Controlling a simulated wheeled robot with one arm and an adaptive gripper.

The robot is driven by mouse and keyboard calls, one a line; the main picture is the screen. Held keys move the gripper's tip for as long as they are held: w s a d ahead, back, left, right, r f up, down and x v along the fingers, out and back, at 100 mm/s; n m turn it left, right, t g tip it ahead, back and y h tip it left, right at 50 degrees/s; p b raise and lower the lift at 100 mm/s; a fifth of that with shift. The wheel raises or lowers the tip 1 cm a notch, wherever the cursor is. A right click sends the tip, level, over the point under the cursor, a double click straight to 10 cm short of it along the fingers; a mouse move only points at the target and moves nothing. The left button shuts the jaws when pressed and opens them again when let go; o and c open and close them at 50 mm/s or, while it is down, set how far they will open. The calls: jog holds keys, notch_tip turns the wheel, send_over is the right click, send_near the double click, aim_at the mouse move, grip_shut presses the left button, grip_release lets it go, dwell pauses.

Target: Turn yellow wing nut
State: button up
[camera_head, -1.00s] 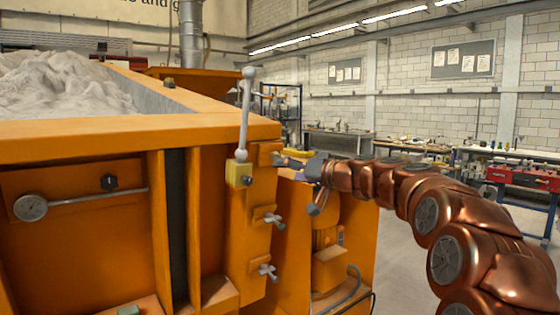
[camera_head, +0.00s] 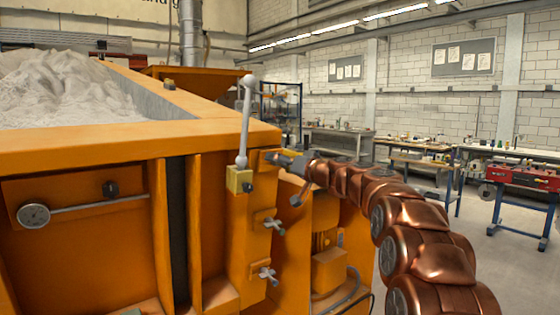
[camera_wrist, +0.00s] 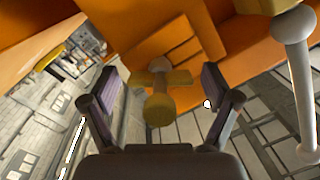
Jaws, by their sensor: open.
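The yellow wing nut (camera_wrist: 157,97) shows in the wrist view, mounted on an orange plate, with its wings to either side of a round yellow end. My gripper (camera_wrist: 160,88) is open, with one dark finger on each side of the wing nut and a visible gap to each. In the head view my gripper (camera_head: 289,161) is at the upper right corner of the orange sandbed's front. The wing nut cannot be clearly made out there beside my gripper.
A pale lever (camera_head: 244,125) on a yellow block (camera_head: 240,180) stands just left of my gripper; the lever also shows in the wrist view (camera_wrist: 294,80). Below are two grey wing nuts, an upper one (camera_head: 272,223) and a lower one (camera_head: 267,273). Open floor lies to the right.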

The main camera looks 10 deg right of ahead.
jog(key=shift+w, duration=0.1)
jog(key=c, duration=1.2)
